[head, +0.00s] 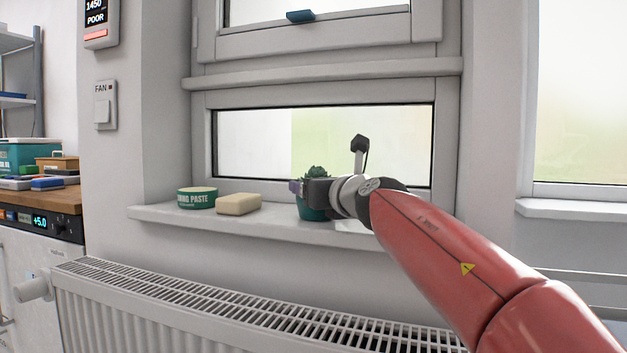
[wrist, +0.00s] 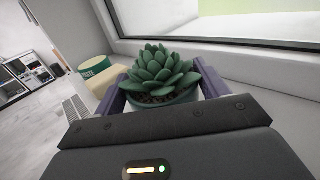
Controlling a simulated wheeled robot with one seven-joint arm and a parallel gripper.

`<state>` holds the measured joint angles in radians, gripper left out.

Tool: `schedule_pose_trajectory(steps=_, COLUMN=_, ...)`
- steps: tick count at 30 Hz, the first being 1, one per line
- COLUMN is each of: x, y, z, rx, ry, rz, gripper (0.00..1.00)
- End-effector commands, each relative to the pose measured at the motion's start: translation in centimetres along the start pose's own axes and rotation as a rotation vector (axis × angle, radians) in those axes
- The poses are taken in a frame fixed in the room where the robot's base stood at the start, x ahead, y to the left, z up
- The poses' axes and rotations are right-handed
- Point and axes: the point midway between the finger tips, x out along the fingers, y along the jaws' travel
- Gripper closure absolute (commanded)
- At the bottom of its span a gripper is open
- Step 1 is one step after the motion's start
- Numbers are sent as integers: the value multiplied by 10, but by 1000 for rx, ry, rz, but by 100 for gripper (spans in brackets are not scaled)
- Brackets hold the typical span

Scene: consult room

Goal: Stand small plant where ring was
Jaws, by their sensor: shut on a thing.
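The small plant is a green succulent in a teal pot (head: 312,212), at the windowsill in the head view. It also shows in the wrist view (wrist: 160,75), upright between two purple-grey fingers. My gripper (head: 302,190) is shut on the pot from the right side; it shows in the wrist view too (wrist: 160,98). My gripper hides much of the pot, and I cannot tell whether its base touches the sill. No ring is seen in either view.
The windowsill (head: 160,216) holds a green paste tin (head: 196,198) and a beige block (head: 238,204) left of the plant. A radiator (head: 250,305) runs below. The window frame (head: 320,98) stands close behind. A wall switch (head: 103,108) is at the left.

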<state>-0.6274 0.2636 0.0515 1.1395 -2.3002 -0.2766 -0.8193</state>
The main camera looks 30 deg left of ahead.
Motion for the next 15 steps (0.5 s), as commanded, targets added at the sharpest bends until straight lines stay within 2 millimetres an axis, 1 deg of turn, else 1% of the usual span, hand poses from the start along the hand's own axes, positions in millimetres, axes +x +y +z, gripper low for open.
schedule_pose_trajectory(steps=1, x=0, y=0, z=-1, rx=-1, ry=0, rz=0, gripper=24)
schedule_pose_trajectory(steps=5, x=0, y=0, z=-1, rx=0, ry=0, rz=0, gripper=7)
schedule_pose_trajectory(steps=6, x=0, y=0, z=-1, rx=0, ry=0, rz=0, gripper=5)
schedule_pose_trajectory(steps=13, x=0, y=0, z=0, rx=0, ry=0, rz=0, gripper=5)
schedule_pose_trajectory(steps=15, x=0, y=0, z=3, rx=0, ry=0, rz=0, gripper=5)
